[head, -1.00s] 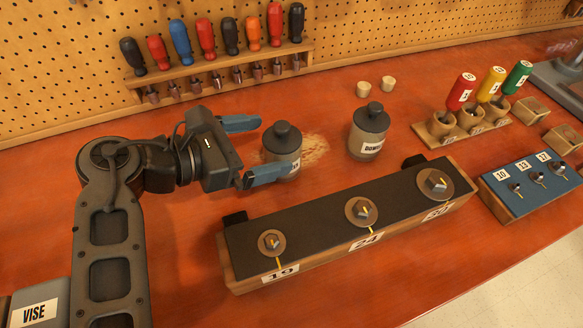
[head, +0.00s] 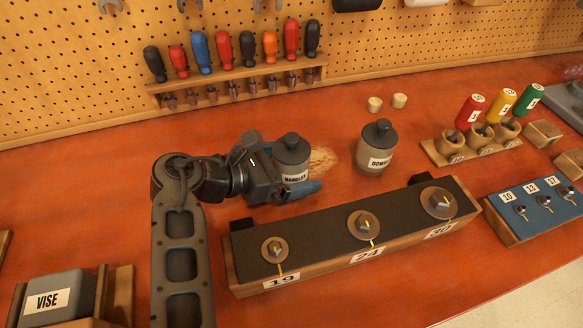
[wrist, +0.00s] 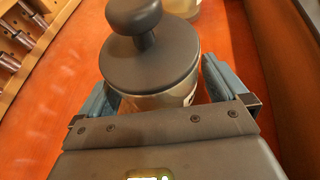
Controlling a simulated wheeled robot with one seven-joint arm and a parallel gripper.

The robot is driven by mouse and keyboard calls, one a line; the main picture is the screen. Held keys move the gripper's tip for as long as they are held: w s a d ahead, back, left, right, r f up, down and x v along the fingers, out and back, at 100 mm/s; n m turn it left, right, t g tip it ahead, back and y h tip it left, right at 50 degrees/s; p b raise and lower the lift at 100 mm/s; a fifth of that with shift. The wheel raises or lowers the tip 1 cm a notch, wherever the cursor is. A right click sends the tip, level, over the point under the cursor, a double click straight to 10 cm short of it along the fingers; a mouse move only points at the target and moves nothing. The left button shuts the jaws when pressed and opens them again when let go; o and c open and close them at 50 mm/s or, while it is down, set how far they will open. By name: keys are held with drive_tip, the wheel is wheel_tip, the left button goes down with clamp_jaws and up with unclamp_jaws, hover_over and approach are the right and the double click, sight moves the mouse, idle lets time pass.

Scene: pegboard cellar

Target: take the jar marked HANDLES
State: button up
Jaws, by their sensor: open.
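The jar marked HANDLES (head: 292,158) stands upright on the red bench, with a dark knobbed lid and a white label low on its side. My gripper (head: 304,187) is open at the jar in the head view; its near finger lies in front of the jar and the far finger is mostly hidden. In the wrist view the jar (wrist: 151,60) stands between the two blue fingers of my gripper (wrist: 158,85), with visible room at its right side. A similar jar (head: 375,150), its label starting with DOW, stands to the right.
A long block with dials 19, 24 and 30 (head: 310,250) lies close in front of the jar. A screwdriver rack (head: 240,85) is on the pegboard behind. Two small corks (head: 387,102) sit farther back. A VISE block (head: 60,300) is at the lower left.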

drive_tip(key=c, duration=1.6)
